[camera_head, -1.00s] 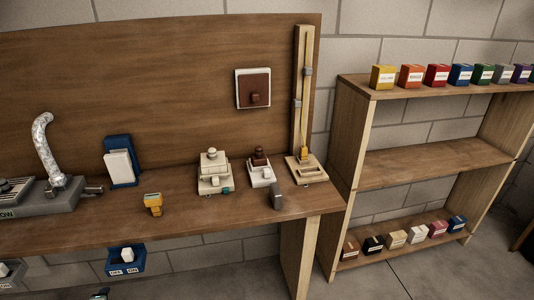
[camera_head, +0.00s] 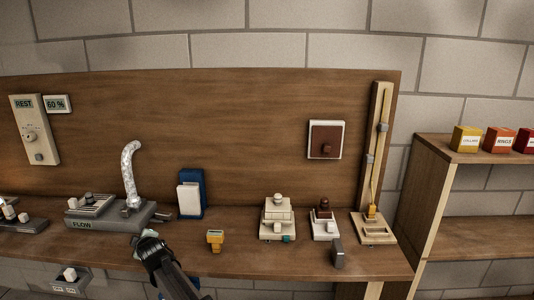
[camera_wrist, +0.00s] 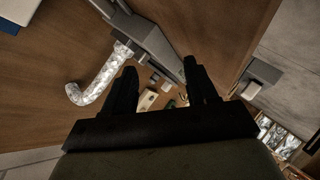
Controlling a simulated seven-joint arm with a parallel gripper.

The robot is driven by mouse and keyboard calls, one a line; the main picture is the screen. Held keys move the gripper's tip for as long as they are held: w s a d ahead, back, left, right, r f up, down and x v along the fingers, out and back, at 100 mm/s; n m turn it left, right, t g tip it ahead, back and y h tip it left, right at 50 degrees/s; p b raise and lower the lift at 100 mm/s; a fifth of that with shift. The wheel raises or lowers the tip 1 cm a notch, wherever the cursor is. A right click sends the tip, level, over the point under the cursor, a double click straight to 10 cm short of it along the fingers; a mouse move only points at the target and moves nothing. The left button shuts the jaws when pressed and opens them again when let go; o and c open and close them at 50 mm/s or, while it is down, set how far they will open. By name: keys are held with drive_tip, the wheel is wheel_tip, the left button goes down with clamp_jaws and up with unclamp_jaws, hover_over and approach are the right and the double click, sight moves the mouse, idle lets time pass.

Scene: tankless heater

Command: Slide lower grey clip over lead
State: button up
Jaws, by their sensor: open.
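A tall wooden rail (camera_head: 379,110) stands at the right end of the back panel. The lower grey clip (camera_head: 370,158) sits on the rail's left side, and an upper grey clip (camera_head: 383,127) sits higher on its right side. A thin lead (camera_head: 374,186) runs up the rail from a yellow plug on a wooden base (camera_head: 378,237). Whether the lead lies inside either clip is too small to tell. My gripper (camera_head: 146,240) is far to the left, near the front of the grey flow unit. In the wrist view, my gripper (camera_wrist: 160,78) is open and empty.
Along the bench stand the flow unit (camera_head: 85,223) with its silver hose (camera_head: 131,172), a blue-and-white holder (camera_head: 190,195), a yellow device (camera_head: 215,239), and two white units (camera_head: 277,219) (camera_head: 323,226). A dark grey upright piece (camera_head: 338,254) stands near the front edge. Shelves are at right.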

drive_tip(key=w+d+r+m+t, duration=0.1)
drive_tip(key=w+d+r+m, duration=0.1)
drive_tip(key=w+d, duration=0.35)
drive_tip(key=w+d+r+m+h, duration=0.1)
drive_tip(key=w+d+r, duration=0.15)
drive_tip(key=d, duration=0.65)
drive_tip(key=w+d+r+m+t, duration=0.1)
drive_tip(key=w+d+r+m, duration=0.1)
drive_tip(key=w+d, duration=0.35)
drive_tip(key=m+t+h, duration=0.6)
drive_tip(key=m+h, duration=0.1)
drive_tip(key=m, duration=0.6)
approach(371, 160)
drive_tip(key=w, duration=1.1)
drive_tip(key=shift+w+a, duration=0.15)
drive_tip(key=shift+w, duration=0.05)
clamp_jaws()
